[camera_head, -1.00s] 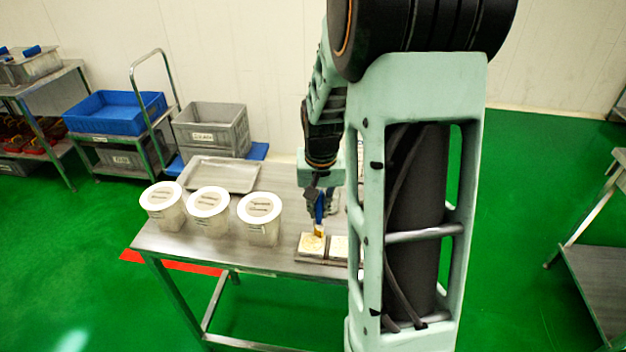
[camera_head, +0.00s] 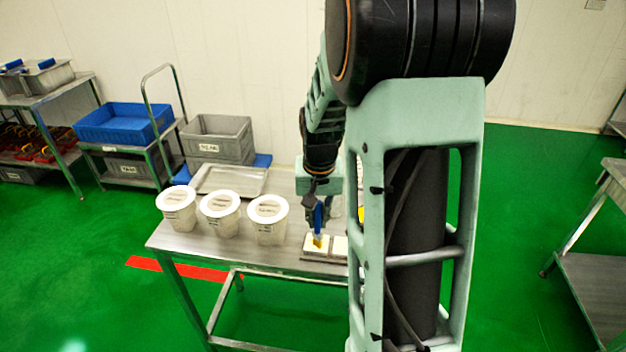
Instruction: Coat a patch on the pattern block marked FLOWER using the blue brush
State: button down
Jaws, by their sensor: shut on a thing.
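My gripper (camera_head: 318,203) is shut on the blue brush (camera_head: 319,216), which it holds upright with the bristles down. The yellowish bristle end is at the left pattern block (camera_head: 312,252) near the table's front edge; I cannot tell whether it touches. A second pale block (camera_head: 340,245) sits just right of it, partly hidden by my arm. The marks on the blocks are too small to read, so I cannot tell which is FLOWER. Further blocks may be hidden behind my arm.
Several white-lidded tubs, such as this one (camera_head: 268,222), stand left of the blocks on the steel table (camera_head: 190,244). A metal tray (camera_head: 230,180) lies behind them. A cart with a blue crate (camera_head: 122,124) and a grey crate (camera_head: 218,140) stand beyond. Green floor is open at front left.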

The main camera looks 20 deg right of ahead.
jog(key=shift+r+p, duration=1.6)
jog(key=shift+r, duration=0.95)
jog(key=shift+w+a, duration=0.1)
jog(key=shift+w, duration=0.05)
